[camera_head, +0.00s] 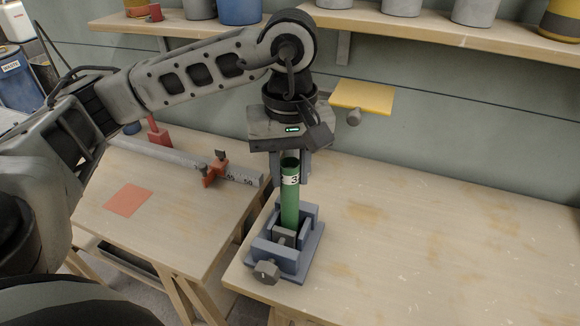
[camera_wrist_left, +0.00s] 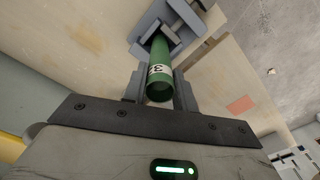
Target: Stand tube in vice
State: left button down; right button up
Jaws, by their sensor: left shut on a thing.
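A green tube (camera_head: 290,207) with a white label marked 3 stands upright in the blue-grey vice (camera_head: 304,262) on the bench. Its lower end is between the vice jaws. My left gripper (camera_head: 289,172) points down and is shut on the tube near its top, just around the label. In the left wrist view the tube (camera_wrist_left: 163,82) lies between the two fingers (camera_wrist_left: 160,88), with the vice (camera_wrist_left: 196,18) beyond it. Whether the vice jaws press on the tube I cannot tell. My right gripper is not in view.
The bench (camera_head: 420,255) right of the vice is clear. A second bench at left holds a measuring rail (camera_head: 180,158) with a red stop (camera_head: 215,170) and an orange square (camera_head: 128,201). Shelves with pots (camera_head: 240,10) and a yellow plate (camera_head: 362,97) are behind.

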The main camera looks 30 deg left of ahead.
pick_arm(q)
jog(key=shift+f, duration=0.1)
jog(key=c, duration=1.1)
grip_release()
notch_tip(320, 180, up, 12)
jog(key=shift+r+p, duration=0.2)
jog(key=shift+p, duration=0.85)
jog(key=shift+s+f, duration=0.1)
